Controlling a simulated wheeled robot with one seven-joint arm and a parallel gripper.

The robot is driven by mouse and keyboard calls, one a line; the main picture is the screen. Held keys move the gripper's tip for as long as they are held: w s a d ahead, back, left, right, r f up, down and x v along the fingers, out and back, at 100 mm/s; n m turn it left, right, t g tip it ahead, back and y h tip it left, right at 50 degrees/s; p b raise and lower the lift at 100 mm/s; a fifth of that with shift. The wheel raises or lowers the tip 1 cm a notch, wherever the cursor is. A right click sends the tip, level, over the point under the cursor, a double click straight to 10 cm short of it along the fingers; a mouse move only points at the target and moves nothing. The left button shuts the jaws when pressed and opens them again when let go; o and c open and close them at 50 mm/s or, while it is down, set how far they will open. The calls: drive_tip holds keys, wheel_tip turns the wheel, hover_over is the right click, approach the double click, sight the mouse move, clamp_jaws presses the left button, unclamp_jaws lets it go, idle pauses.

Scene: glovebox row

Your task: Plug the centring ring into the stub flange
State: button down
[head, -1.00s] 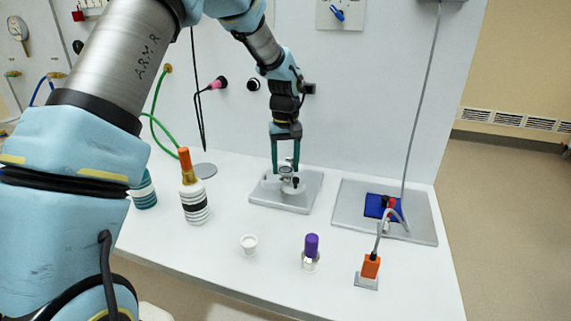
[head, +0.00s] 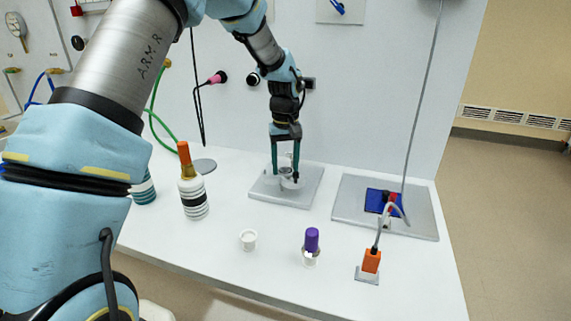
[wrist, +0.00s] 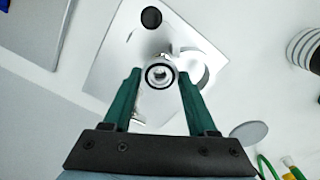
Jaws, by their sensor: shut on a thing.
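My gripper (head: 285,171) points down over the grey fixture plate (head: 310,185) at the back middle of the bench. In the wrist view my gripper (wrist: 160,75) has its two green fingers on either side of a small round ring, the centring ring (wrist: 160,86), with a dark edge and pale middle. The fingers are shut on it. Pale metal parts (wrist: 205,68) of the fixture stand on the plate around and below the ring. The stub flange cannot be told apart beneath the ring, and whether the ring is seated in it cannot be told.
A black knob (wrist: 151,17) is on the plate. A striped bottle (head: 193,195) stands left, a white cup (head: 248,239) and purple-capped vial (head: 311,241) in front. At right are a grey plate (head: 345,205) with a blue pad and an orange plug (head: 371,261) with cable.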

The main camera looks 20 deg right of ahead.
sight(286, 172)
drive_tip(key=shift+f, duration=0.25)
drive_tip(key=shift+c, duration=0.6)
unclamp_jaws()
drive_tip(key=shift+r, duration=0.15)
wheel_tip(286, 172, up, 10)
drive_tip(key=b, duration=0.2)
drive_tip(key=shift+r+b, duration=0.25)
drive_tip(key=shift+b, duration=0.05)
